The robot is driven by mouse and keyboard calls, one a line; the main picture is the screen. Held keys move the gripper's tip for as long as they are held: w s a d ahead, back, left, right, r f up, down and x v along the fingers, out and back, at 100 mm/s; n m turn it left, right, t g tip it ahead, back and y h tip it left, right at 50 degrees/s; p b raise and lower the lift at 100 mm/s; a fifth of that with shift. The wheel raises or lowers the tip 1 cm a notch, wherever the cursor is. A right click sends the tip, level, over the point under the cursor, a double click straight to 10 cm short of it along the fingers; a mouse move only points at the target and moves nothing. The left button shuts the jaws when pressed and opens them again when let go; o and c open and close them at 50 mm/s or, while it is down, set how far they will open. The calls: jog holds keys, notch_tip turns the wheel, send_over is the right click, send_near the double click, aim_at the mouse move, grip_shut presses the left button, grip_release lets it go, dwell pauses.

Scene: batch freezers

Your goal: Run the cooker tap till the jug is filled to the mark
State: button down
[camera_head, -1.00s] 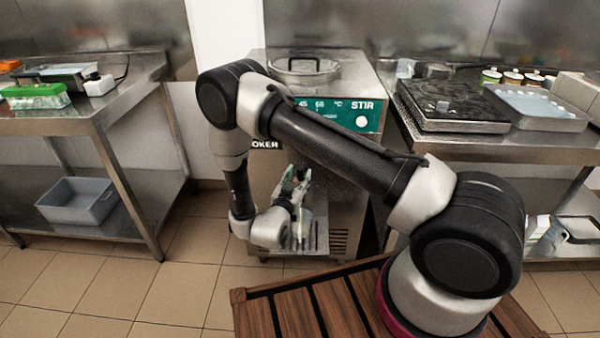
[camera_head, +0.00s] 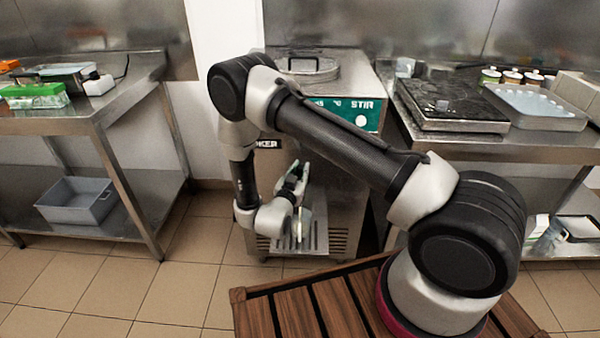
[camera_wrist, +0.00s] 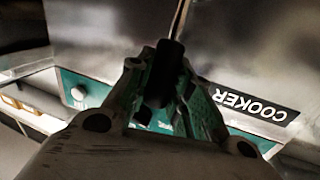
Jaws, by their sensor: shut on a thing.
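The cooker is a steel cabinet (camera_head: 335,185) with a teal control panel (camera_head: 366,108) and a round lidded top. My gripper (camera_head: 300,175) is in front of its lower front. In the wrist view, my gripper (camera_wrist: 163,85) is shut on a black handle (camera_wrist: 165,68) with a thin metal rod, which looks like the tap's lever. A pale upright shape (camera_head: 305,228), perhaps the jug, stands over the slotted drip tray (camera_head: 320,236), partly hidden by my wrist. I cannot make out its mark, its level or any flow.
A steel table (camera_head: 120,105) stands at the left, with a grey bin (camera_head: 75,203) on its lower shelf. A steel counter (camera_head: 480,145) at the right holds a black-topped device (camera_head: 450,103) and a tray (camera_head: 535,108). Tiled floor is clear at the left.

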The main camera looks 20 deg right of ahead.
jog(key=shift+w+d+r+g+y, duration=0.15)
jog(key=shift+w+g+y, duration=0.05)
jog(key=shift+w+g, duration=0.15)
jog(key=shift+w+d+r+g+y, duration=0.1)
jog(key=shift+w+d+g+y, duration=0.1)
jog(key=shift+w+g, duration=0.15)
jog(key=shift+w+f+n+g+y, duration=0.1)
jog(key=shift+w+n+g+y, duration=0.25)
jog(key=shift+w+g, duration=0.2)
jog(key=c, duration=1.3)
grip_release()
jog(key=shift+o, duration=0.2)
jog(key=v, duration=1.2)
